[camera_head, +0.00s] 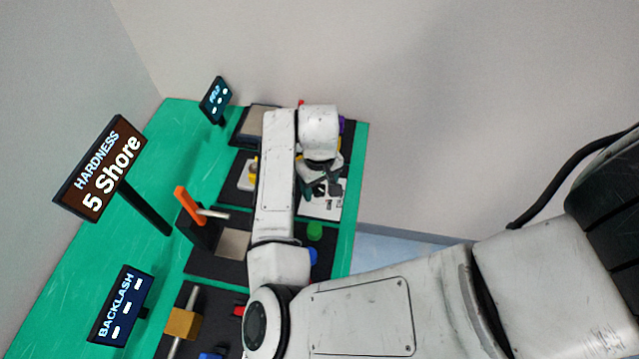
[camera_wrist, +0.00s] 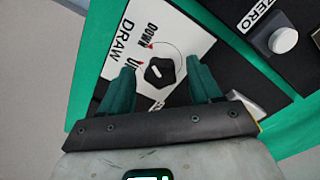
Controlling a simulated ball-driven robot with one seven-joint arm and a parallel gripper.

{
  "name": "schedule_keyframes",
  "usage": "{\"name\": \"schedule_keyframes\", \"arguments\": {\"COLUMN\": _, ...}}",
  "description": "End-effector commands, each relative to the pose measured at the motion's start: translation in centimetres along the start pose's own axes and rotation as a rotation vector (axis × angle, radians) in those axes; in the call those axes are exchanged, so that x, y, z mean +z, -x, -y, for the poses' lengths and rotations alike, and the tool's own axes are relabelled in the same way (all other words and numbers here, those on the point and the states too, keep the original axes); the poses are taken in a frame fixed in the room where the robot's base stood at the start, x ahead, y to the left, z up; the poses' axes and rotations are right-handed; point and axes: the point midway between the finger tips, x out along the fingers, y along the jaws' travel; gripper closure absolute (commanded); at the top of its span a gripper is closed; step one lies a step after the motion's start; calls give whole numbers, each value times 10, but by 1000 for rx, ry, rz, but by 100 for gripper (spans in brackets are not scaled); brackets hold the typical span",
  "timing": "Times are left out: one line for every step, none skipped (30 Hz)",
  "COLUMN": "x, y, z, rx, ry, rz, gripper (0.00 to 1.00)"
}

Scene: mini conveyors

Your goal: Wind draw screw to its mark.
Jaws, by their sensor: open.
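The draw screw shows in the wrist view as a black knob (camera_wrist: 159,72) on a white panel (camera_wrist: 191,22) printed "DRAW", with "DOWN" and "UP" beside red arrowheads. A thin arc runs around the knob. My gripper (camera_wrist: 160,82) is open, with one green finger on each side of the knob; I cannot tell whether either touches it. In the head view my gripper (camera_head: 322,186) is over the white panel (camera_head: 326,208) at the bench's right side. My arm hides part of the panel and the knob there. No mark on the screw itself can be made out.
A white knob (camera_wrist: 283,40) labelled "ZERO" stands right of the panel in the wrist view. In the head view, a "HARDNESS 5 Shore" sign (camera_head: 99,168), a "BACKLASH" display (camera_head: 121,305) and a small display (camera_head: 216,99) rise from the green bench (camera_head: 120,218). An orange lever (camera_head: 189,205) stands mid-bench.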

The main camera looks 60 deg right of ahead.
Motion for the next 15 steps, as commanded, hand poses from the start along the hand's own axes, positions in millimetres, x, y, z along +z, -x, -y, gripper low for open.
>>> {"name": "schedule_keyframes", "arguments": {"x": 0, "y": 0, "z": 0, "rx": 0, "ry": 0, "rz": 0, "gripper": 36}}
{"name": "schedule_keyframes", "arguments": {"x": 0, "y": -1, "z": 0, "rx": 0, "ry": 0, "rz": 0, "gripper": 36}}
{"name": "schedule_keyframes", "arguments": {"x": 0, "y": -1, "z": 0, "rx": 0, "ry": 0, "rz": 0, "gripper": 36}}
{"name": "schedule_keyframes", "arguments": {"x": 0, "y": 0, "z": 0, "rx": 0, "ry": 0, "rz": 0, "gripper": 36}}
{"name": "schedule_keyframes", "arguments": {"x": 0, "y": 0, "z": 0, "rx": 0, "ry": 0, "rz": 0, "gripper": 36}}
{"name": "schedule_keyframes", "arguments": {"x": 0, "y": 0, "z": 0, "rx": 0, "ry": 0, "rz": 0, "gripper": 36}}
{"name": "schedule_keyframes", "arguments": {"x": 0, "y": 0, "z": 0, "rx": 0, "ry": 0, "rz": 0, "gripper": 38}}
{"name": "schedule_keyframes", "arguments": {"x": 0, "y": 0, "z": 0, "rx": 0, "ry": 0, "rz": 0, "gripper": 41}}
{"name": "schedule_keyframes", "arguments": {"x": 0, "y": 0, "z": 0, "rx": 0, "ry": 0, "rz": 0, "gripper": 45}}
{"name": "schedule_keyframes", "arguments": {"x": 0, "y": 0, "z": 0, "rx": 0, "ry": 0, "rz": 0, "gripper": 48}}
{"name": "schedule_keyframes", "arguments": {"x": 0, "y": 0, "z": 0, "rx": 0, "ry": 0, "rz": 0, "gripper": 51}}
{"name": "schedule_keyframes", "arguments": {"x": 0, "y": 0, "z": 0, "rx": 0, "ry": 0, "rz": 0, "gripper": 55}}
{"name": "schedule_keyframes", "arguments": {"x": 0, "y": 0, "z": 0, "rx": 0, "ry": 0, "rz": 0, "gripper": 57}}
{"name": "schedule_keyframes", "arguments": {"x": 0, "y": 0, "z": 0, "rx": 0, "ry": 0, "rz": 0, "gripper": 60}}
{"name": "schedule_keyframes", "arguments": {"x": 0, "y": 0, "z": 0, "rx": 0, "ry": 0, "rz": 0, "gripper": 64}}
